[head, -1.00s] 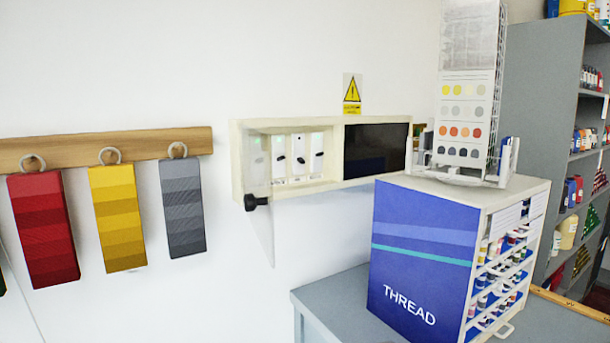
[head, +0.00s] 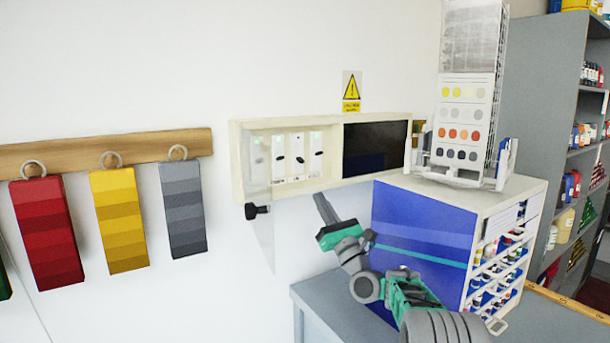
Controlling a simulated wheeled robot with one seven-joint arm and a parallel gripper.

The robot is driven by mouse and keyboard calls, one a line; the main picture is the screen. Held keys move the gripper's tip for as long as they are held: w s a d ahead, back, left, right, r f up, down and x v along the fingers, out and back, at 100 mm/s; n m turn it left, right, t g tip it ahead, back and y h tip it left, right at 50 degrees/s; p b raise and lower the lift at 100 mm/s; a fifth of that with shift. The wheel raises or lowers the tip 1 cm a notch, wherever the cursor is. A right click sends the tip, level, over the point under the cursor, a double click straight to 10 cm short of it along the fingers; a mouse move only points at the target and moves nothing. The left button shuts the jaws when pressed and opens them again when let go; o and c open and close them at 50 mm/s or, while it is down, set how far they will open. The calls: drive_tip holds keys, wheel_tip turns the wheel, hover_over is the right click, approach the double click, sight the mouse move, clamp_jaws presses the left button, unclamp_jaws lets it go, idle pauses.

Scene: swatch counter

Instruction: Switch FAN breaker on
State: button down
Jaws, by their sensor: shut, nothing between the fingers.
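The breaker box (head: 376,122) is a cream frame on the white wall, with several white breakers (head: 297,143) in its left half and a dark panel (head: 375,149) in its right half. The breakers carry small black levers; their labels are too small to read, so I cannot tell which is FAN. A clear pane (head: 262,240) with a black knob (head: 257,211) hangs at the box's left end, over the leftmost breaker. My gripper (head: 319,198) is shut and empty, just below the box, pointing up and left, apart from the breakers.
Red, yellow and grey swatches (head: 183,210) hang from a wooden rail at left.

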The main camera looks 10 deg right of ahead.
sight(300, 160)
drive_tip(key=p+x, duration=0.4)
drive_tip(key=x, duration=0.6)
drive_tip(key=shift+a+p, duration=0.15)
drive_tip(key=shift+p, duration=0.15)
